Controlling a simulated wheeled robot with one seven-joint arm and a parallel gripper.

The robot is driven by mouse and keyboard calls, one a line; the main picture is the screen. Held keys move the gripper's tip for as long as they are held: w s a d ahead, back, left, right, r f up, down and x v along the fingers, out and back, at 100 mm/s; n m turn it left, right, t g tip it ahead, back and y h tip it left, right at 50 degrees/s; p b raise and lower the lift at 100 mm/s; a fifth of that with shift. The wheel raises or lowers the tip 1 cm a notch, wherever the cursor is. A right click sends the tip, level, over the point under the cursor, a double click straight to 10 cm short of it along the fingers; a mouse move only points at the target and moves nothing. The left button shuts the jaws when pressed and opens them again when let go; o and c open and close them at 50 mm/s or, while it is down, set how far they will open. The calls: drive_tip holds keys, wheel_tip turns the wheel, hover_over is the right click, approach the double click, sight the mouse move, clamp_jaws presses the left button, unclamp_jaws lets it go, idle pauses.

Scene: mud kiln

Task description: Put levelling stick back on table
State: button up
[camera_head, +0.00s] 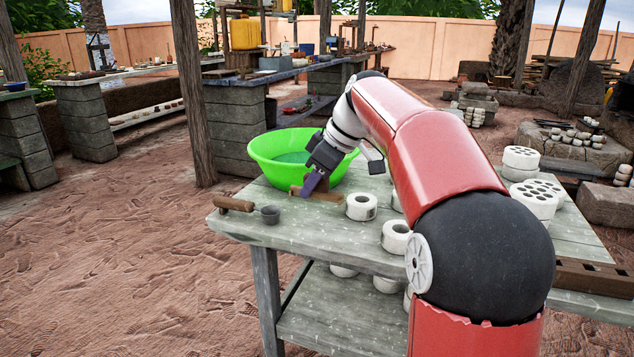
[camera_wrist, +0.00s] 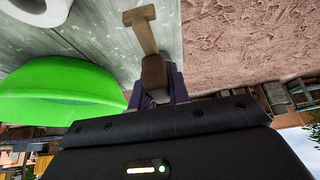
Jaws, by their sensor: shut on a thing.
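The levelling stick (camera_head: 328,197) is a brown wooden piece low over the grey table (camera_head: 335,235), in front of the green bowl. My gripper (camera_head: 313,182) is shut on it, pointing down. In the wrist view the stick (camera_wrist: 142,35) has a pale T-shaped end and a darker brown grip (camera_wrist: 154,76) between my purple fingers. I cannot tell whether the stick touches the tabletop. In the head view my fingers hide part of it.
The green bowl (camera_head: 275,150) stands just behind my gripper. White rings (camera_head: 361,207) stand to the right. Some tabletop between the ladle and rings is clear.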

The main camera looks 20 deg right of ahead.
sight(304, 230)
drive_tip(key=shift+f+b, duration=3.2)
drive_tip(key=shift+f, duration=0.75)
drive_tip(key=shift+f, duration=0.2)
drive_tip(key=o, duration=1.5)
drive_tip(key=shift+r, duration=0.1)
drive_tip(key=shift+r+p, duration=2.65)
drive_tip(key=shift+r, duration=0.35)
drive_tip(key=shift+f, duration=0.1)
